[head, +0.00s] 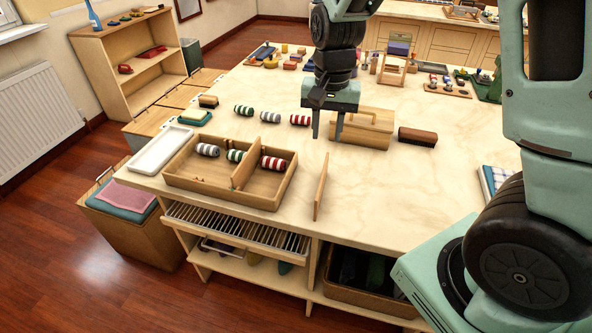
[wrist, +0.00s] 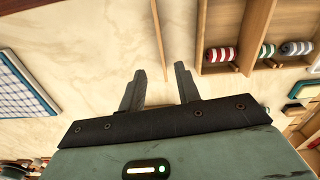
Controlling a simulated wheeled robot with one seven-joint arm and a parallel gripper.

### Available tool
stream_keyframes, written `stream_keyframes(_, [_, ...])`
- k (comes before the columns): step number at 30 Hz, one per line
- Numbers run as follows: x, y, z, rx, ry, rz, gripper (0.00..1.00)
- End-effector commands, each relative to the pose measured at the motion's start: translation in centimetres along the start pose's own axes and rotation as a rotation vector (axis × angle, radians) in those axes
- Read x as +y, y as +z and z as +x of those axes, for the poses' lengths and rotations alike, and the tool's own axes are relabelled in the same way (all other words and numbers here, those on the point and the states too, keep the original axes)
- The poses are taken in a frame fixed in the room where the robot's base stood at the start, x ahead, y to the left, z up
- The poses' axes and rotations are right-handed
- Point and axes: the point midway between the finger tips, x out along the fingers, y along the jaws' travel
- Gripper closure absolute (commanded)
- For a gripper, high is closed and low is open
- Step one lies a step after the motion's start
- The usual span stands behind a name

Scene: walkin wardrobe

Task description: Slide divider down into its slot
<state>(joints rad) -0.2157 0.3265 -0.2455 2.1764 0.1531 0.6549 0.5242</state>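A thin wooden divider (head: 321,187) stands on edge on the table, just right of the wooden tray (head: 281,199). In the wrist view the divider (wrist: 158,35) shows as a narrow strip, its near end between my fingertips in the picture. The tray also shows in the wrist view (wrist: 217,68). One divider (head: 245,170) stands across the tray. My gripper (head: 328,138) is open and empty, pointing down, above and behind the loose divider. Its two fingers also show in the wrist view (wrist: 159,72). The tray's slot grooves are too small to make out.
Rolled striped socks (head: 207,150) lie in the tray, with more (head: 243,110) behind it. A wooden box (head: 361,131) and a dark brush (head: 417,137) stand behind and right of my gripper. A white tray (head: 160,150) is at left.

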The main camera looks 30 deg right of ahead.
Motion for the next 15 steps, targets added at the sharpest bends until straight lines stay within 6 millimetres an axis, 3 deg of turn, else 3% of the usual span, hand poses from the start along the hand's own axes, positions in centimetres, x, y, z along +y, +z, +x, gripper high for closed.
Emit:
stream_keyframes(2, [0.8, -1.3, 0.4, 0.007, 0.011, 0.057, 0.67])
stream_keyframes(5, [1.1, -1.7, 1.4, 0.008, 0.015, 0.076, 0.67])
stream_keyframes(15, [1.2, -1.6, 8.2, 0.006, 0.015, 0.073, 0.67])
